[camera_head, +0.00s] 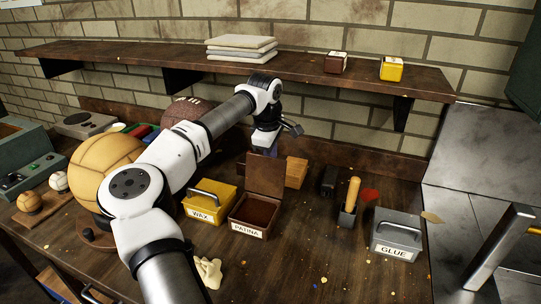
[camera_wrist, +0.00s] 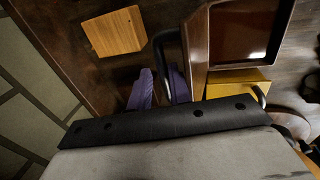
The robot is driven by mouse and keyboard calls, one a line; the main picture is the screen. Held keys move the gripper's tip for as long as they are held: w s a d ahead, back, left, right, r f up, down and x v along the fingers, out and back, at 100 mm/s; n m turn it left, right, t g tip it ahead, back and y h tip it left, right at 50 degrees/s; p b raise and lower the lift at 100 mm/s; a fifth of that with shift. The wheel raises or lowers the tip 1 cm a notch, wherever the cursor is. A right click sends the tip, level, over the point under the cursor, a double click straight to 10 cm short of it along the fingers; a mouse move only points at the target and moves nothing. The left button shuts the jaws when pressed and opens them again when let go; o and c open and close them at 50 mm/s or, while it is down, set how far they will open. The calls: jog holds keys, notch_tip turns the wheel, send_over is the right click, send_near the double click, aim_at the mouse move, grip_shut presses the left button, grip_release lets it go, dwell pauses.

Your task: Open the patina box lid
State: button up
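The patina box (camera_head: 252,213) is a dark brown box with a PATINA label on its front. Its lid (camera_head: 265,176) stands raised, roughly upright at the back, and the box interior shows. In the wrist view the open box (camera_wrist: 242,12) is at the upper right, with the lid (camera_wrist: 196,48) seen nearly edge-on and its metal handle (camera_wrist: 160,42) beside it. My gripper (camera_wrist: 163,87) has its purple fingers apart, with part of the handle between them. In the head view my gripper (camera_head: 267,146) is behind the lid, its fingertips mostly hidden.
A yellow WAX box (camera_head: 209,204) stands close left of the patina box. A wooden block (camera_head: 296,172) is behind it to the right. A shelf (camera_head: 300,66) overhangs the back.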

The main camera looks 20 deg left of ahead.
jog(key=o, duration=0.3)
jog(key=shift+w, duration=0.1)
jog(key=shift+o, duration=0.2)
notch_tip(320, 180, up, 14)
jog(key=s+b, duration=0.2)
jog(key=shift+s+f, duration=0.15)
jog(key=shift+s, duration=0.25)
jog(key=shift+a, duration=0.1)
jog(key=shift+c, duration=0.4)
